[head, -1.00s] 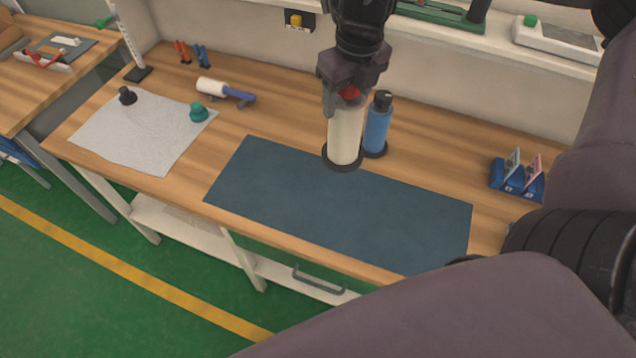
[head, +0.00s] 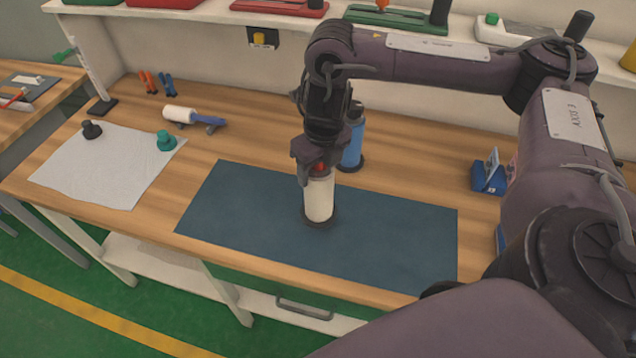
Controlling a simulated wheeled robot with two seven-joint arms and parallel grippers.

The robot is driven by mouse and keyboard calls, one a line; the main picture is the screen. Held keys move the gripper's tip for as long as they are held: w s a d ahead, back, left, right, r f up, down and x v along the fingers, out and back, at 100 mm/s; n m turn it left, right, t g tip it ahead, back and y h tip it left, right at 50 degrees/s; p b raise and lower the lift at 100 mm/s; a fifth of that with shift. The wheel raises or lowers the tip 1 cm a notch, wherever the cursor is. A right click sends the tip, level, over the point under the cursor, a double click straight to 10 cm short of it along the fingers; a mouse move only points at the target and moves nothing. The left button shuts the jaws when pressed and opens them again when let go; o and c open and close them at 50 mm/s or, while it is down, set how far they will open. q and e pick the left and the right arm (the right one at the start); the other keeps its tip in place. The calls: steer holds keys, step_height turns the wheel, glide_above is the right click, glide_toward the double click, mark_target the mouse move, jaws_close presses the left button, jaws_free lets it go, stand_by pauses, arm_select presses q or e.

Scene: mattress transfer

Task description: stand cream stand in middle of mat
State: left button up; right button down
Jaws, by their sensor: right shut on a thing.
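The cream stand (head: 319,199) is a pale cylinder with a dark round base and a red top. It is upright over the middle of the dark blue mat (head: 250,220), its base at or very near the mat surface; I cannot tell if it touches. My right gripper (head: 317,168) is above it, shut on its top, and hides part of the red top. The mat lies flat on the wooden bench. My left gripper is not in view.
A blue bottle-like stand (head: 353,145) stands behind the mat, close to my right gripper. A blue holder (head: 488,178) is at right. A white cloth (head: 105,170) with a black knob (head: 91,130) and a teal knob (head: 167,141) lies at left. A roller (head: 190,118) lies behind.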

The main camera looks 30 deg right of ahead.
steer(key=shift+a+f+b, duration=0.1)
steer(key=shift+f+b, duration=0.65)
steer(key=shift+f, duration=0.8)
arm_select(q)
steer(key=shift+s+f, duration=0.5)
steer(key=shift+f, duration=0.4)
arm_select(e)
steer(key=shift+w+f, duration=0.1)
steer(key=shift+f, duration=0.25)
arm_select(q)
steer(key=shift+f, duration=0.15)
arm_select(e)
steer(key=shift+f, duration=0.1)
steer(key=shift+c, duration=2.1)
jaws_free()
steer(key=shift+r, duration=0.3)
steer(key=r+p, duration=0.1)
steer(key=r, duration=0.2)
steer(key=s+r+p, duration=0.1)
steer(key=r+p, duration=0.1)
steer(key=r, duration=0.2)
steer(key=r+p, duration=0.2)
steer(key=r, duration=0.2)
steer(key=shift+s+r, duration=0.25)
steer(key=shift+s, duration=0.1)
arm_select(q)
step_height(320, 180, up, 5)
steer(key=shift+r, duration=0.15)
